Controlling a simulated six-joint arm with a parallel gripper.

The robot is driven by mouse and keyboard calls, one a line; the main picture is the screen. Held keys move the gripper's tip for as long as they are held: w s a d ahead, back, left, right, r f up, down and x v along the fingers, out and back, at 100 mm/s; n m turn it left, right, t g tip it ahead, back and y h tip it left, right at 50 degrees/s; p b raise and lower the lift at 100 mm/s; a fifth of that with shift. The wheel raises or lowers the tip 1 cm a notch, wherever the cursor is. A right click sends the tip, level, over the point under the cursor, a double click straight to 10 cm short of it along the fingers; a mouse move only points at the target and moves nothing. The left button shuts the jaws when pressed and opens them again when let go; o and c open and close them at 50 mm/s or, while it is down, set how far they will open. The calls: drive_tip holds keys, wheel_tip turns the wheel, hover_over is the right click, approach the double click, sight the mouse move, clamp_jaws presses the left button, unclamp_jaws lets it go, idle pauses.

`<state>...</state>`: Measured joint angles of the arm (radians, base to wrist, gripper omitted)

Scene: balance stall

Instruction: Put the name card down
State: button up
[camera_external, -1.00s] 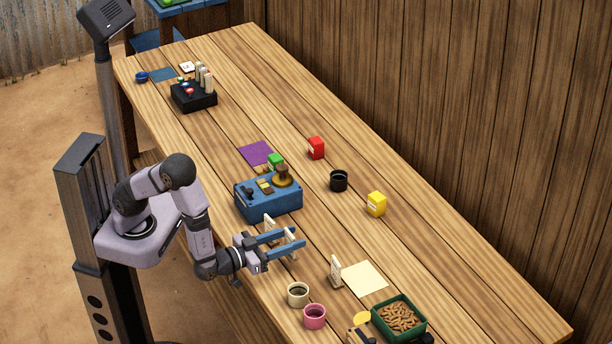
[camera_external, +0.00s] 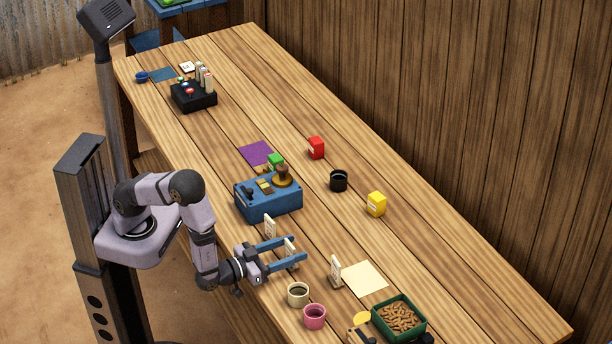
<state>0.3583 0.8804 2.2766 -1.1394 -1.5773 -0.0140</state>
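A small white name card (camera_external: 290,246) stands upright between the fingers of my gripper (camera_external: 297,248). Its lower part is hidden behind the near blue finger. The fingers are apart, with bare table showing between them, so my gripper looks open around the card. I cannot tell whether the near finger touches it. A second white card (camera_external: 270,227) stands upright just beyond the far finger, near the blue box. A third white card (camera_external: 336,271) stands at the left edge of a cream sheet (camera_external: 365,279).
The blue box (camera_external: 268,202) with a stamp stands behind my gripper. A cream cup (camera_external: 298,295) and a pink cup (camera_external: 314,317) stand in front of it, near the table edge. A green tray (camera_external: 399,334) is at lower right.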

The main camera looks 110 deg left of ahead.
sight(289, 252)
idle(0.3)
drive_tip(key=b+v, duration=0.1)
drive_tip(key=v, duration=0.5)
drive_tip(key=shift+r+b, duration=0.25)
drive_tip(key=shift+b, duration=0.1)
drive_tip(key=shift+o, duration=0.3)
drive_tip(key=shift+s+d, duration=0.5)
drive_tip(key=shift+p, duration=0.45)
drive_tip(key=shift+w+f+p, duration=0.15)
drive_tip(key=shift+f+p, duration=0.15)
drive_tip(key=shift+f, duration=0.15)
drive_tip(key=shift+x, duration=1.15)
drive_tip(key=shift+r+p+x, duration=0.15)
drive_tip(key=shift+p+x, duration=0.4)
drive_tip(key=shift+x, duration=0.4)
drive_tip(key=shift+r+p+x, duration=0.2)
drive_tip(key=shift+p+x, duration=0.35)
drive_tip(key=shift+x, duration=0.4)
drive_tip(key=shift+w+a+f, duration=0.1)
drive_tip(key=shift+w+a, duration=0.25)
drive_tip(key=shift+a, duration=0.15)
